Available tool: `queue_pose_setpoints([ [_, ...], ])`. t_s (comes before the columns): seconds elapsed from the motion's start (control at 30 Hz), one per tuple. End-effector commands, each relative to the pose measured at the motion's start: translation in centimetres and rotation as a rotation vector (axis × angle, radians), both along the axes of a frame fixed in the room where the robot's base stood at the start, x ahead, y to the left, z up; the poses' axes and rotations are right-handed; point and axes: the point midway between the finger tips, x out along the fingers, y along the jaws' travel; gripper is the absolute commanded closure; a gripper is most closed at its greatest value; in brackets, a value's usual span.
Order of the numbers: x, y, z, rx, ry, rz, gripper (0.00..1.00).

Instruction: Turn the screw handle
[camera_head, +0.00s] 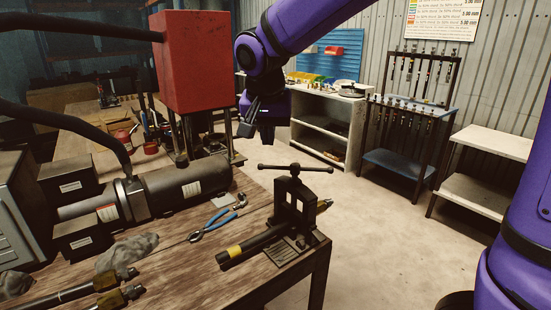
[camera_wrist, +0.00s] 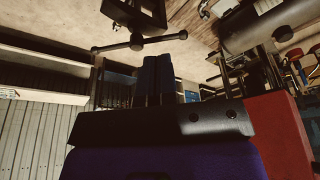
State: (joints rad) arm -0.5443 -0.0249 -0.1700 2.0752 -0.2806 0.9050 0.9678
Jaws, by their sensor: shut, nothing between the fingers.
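The screw handle (camera_head: 295,168) is a dark T-bar with round knobs at its ends. It lies roughly level on top of a small black hose crimper (camera_head: 296,205) at the table's right corner. A black hose with a yellow band (camera_head: 250,246) runs through the crimper's base. In the wrist view the screw handle (camera_wrist: 137,42) shows at the top, just beyond the fingertips and apart from them. My gripper (camera_head: 267,136) hangs above and slightly left of the handle in the head view. Its two fingers (camera_wrist: 158,62) are together with nothing between them.
Blue-handled pliers (camera_head: 214,225) lie on the wooden table left of the crimper. A grey rag (camera_head: 127,252) and fittings lie at front left. Floor right of the table is clear.

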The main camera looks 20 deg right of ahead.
Motion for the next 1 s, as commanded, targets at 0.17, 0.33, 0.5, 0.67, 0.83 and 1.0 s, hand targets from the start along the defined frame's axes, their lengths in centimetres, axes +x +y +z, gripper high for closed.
queue_pose_setpoints([
  [0.17,0.4,-0.1,-1.2,-0.002,0.002,-0.005,1.00],
  [0.33,1.1,-0.4,-3.9,-0.002,0.004,-0.004,1.00],
  [0.5,1.9,-0.8,-7.0,-0.003,0.004,-0.003,1.00],
  [0.67,2.7,-1.2,-9.8,-0.003,0.004,-0.003,1.00],
  [0.83,4.9,-2.3,-10.1,-0.001,0.001,-0.006,1.00],
  [1.0,6.0,-2.8,-10.4,-0.001,0.000,-0.004,1.00],
])
